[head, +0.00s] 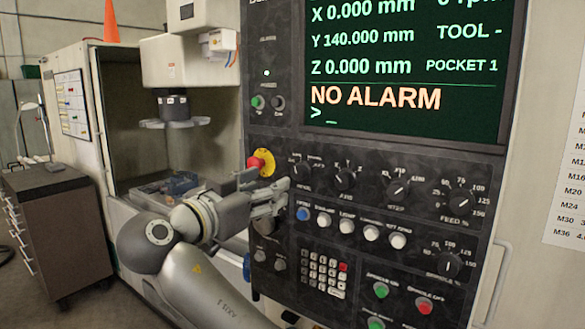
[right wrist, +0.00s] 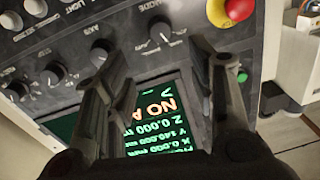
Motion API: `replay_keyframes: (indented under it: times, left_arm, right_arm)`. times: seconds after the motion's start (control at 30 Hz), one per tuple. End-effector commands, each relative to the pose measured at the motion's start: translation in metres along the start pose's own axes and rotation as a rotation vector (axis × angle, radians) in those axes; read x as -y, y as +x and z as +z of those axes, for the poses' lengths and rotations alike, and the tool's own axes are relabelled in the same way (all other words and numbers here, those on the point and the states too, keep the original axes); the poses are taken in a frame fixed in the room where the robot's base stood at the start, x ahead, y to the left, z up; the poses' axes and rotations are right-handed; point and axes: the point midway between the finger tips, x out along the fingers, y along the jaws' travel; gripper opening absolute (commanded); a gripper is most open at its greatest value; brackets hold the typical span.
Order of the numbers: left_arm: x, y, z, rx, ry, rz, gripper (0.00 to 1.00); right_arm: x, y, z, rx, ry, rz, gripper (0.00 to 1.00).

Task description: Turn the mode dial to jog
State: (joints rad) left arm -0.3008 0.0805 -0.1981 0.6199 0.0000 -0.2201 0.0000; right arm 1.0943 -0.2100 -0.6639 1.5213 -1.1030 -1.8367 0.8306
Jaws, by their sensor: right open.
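The mode dial (head: 299,170) is a black knob on the dark control panel, leftmost in the upper row of dials and right of the emergency stop. In the right wrist view the mode dial (right wrist: 161,31) shows beyond my fingertips, with white marks around it. I cannot read which mode it points to. My right gripper (head: 284,192) is open and empty, just below the mode dial in the head view. In the right wrist view its fingers (right wrist: 160,50) are spread, with the dial between and beyond them, apparently apart from it. My left gripper is not in view.
The red emergency stop (head: 262,162) on its yellow plate is close to my right gripper. The axis dial (head: 345,177) is to the right of the mode dial. A row of push buttons (head: 324,219) lies below. The screen (head: 405,65) above reads "NO ALARM".

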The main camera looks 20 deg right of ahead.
Motion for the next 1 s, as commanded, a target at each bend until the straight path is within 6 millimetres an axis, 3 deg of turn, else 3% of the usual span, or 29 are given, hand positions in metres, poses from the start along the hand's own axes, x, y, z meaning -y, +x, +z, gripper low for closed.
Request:
replay_keyframes:
  times: [0.53,0.73,1.0]
  left_arm:
    - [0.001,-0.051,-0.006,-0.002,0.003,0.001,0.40]
    - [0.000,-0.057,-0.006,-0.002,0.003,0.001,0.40]
    - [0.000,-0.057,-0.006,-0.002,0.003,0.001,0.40]
  right_arm:
    - [0.001,0.089,-0.002,0.001,-0.009,0.001,0.51]
    - [0.001,0.102,0.001,0.002,-0.007,-0.001,0.51]
    - [0.001,0.104,0.003,0.003,-0.006,-0.001,0.51]
